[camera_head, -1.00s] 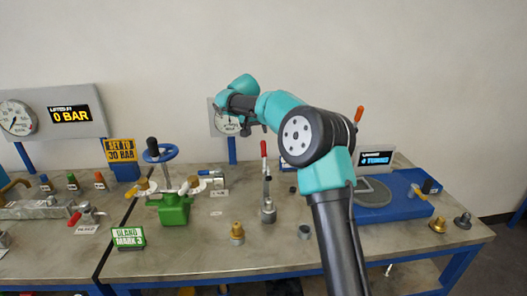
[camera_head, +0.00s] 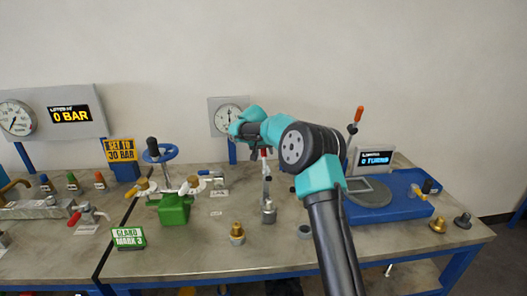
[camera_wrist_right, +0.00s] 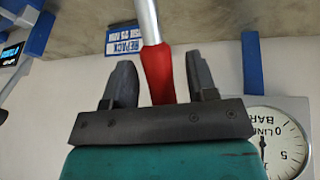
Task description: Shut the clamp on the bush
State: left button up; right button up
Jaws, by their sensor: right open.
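The clamp (camera_head: 266,190) stands near the middle of the bench, a slim metal lever with a red grip, pointing up. In the right wrist view its red grip (camera_wrist_right: 158,73) passes between the two dark fingers of my right gripper (camera_wrist_right: 161,78). The fingers are apart, with a gap on both sides of the grip. In the head view my right gripper (camera_head: 254,134) is at the top of the lever, partly hidden by my own wrist. A grey cylindrical piece (camera_head: 269,214) sits at the clamp's foot; I cannot tell whether it is the bush. My left gripper is out of view.
A green valve body (camera_head: 174,209) with a blue handwheel stands left of the clamp. A brass fitting (camera_head: 237,232) and a grey ring (camera_head: 305,231) are in front. A gauge panel (camera_head: 228,117) is behind. A blue machine (camera_head: 398,197) stands at right.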

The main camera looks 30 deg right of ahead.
grip_shut()
dwell(0.4)
jog(key=shift+a, duration=0.1)
